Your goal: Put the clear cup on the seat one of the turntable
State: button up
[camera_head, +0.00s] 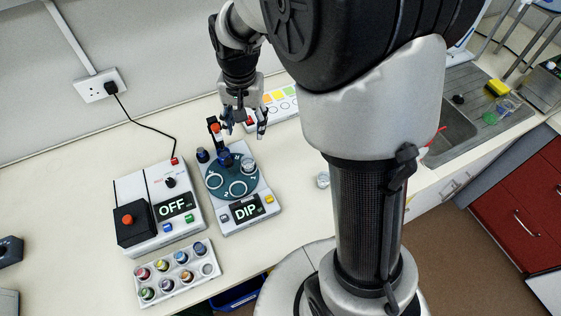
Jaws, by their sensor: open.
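The turntable is a teal disc (229,175) on a white unit whose display reads "DIP". Another small clear round thing (322,180) is on the bench, right of the turntable, beside my arm; I cannot tell for sure which is the clear cup. My gripper (244,131) is open and empty, pointing down above the turntable's back edge.
A white box (160,215) with an "OFF" display and a black block stands left of the turntable. A rack of coloured pots (207,270) lies in front. A white panel with coloured squares (284,94) is behind my gripper. A sink (450,128) is at right.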

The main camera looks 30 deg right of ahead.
jog(key=s+r+n+t, duration=0.1)
jog(key=s+r+n, duration=0.2)
jog(key=s, duration=0.8)
jog(key=s+r+n+t, duration=0.2)
jog(key=s+r+n, duration=0.2)
jog(key=s+r, duration=0.4)
jog(key=s, duration=0.4)
jog(key=shift+s, duration=0.2)
jog(key=shift+r, duration=0.1)
notch_tip(320, 180, down, 8)
jog(key=b, duration=0.8)
jog(key=shift+r, duration=0.1)
